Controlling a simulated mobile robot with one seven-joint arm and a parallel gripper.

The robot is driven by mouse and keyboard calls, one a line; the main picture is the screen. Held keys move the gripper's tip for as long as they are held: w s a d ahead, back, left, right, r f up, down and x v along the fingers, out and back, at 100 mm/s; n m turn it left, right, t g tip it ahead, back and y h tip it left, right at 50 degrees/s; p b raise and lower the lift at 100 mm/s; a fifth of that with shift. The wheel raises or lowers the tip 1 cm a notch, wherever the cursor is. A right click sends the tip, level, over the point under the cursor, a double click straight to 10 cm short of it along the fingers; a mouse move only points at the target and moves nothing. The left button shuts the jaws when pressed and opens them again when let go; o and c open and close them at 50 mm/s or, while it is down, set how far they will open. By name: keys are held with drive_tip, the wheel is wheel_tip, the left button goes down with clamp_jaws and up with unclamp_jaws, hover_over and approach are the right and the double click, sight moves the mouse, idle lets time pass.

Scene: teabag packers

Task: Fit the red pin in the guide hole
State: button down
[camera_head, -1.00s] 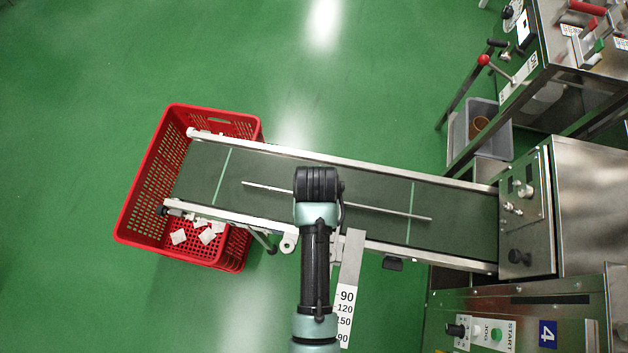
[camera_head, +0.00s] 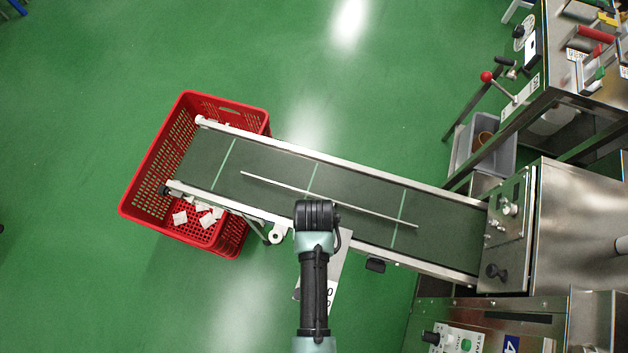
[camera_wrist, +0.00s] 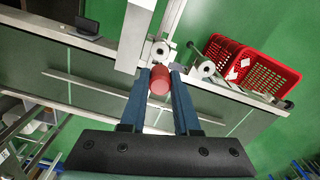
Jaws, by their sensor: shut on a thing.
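The red pin (camera_wrist: 159,83) is clamped between the blue fingertips of my gripper (camera_wrist: 159,75) in the wrist view. Just beyond it in that picture is a pale metal block with a round dark hole, which looks like the guide hole (camera_wrist: 160,48). The pin's far end appears close to this block; I cannot tell whether they touch. The pin does not look seated in the hole. In the head view my arm's end is over the conveyor's near rail and hides the fingers, the pin and the block.
The conveyor (camera_head: 265,175) carries a thin rod (camera_head: 330,200) along its belt. A white ring-shaped bracket (camera_head: 276,237) sticks out beside the near rail, and also shows in the wrist view (camera_wrist: 206,68). A red crate (camera_head: 150,160) stands at the left end, steel machines (camera_head: 560,230) at the right.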

drive_tip(key=shift+f+b, duration=2.2)
drive_tip(key=shift+f, duration=0.7)
drive_tip(key=shift+p, duration=0.65)
drive_tip(key=shift+f+b, duration=1.55)
drive_tip(key=shift+f, duration=0.55)
drive_tip(key=c, duration=0.6)
unclamp_jaws()
drive_tip(key=shift+o, duration=0.2)
drive_tip(key=shift+r, duration=0.1)
wheel_tip(320, 180, up, 13)
drive_tip(key=shift+f+p, duration=0.1)
drive_tip(key=shift+p, duration=0.6)
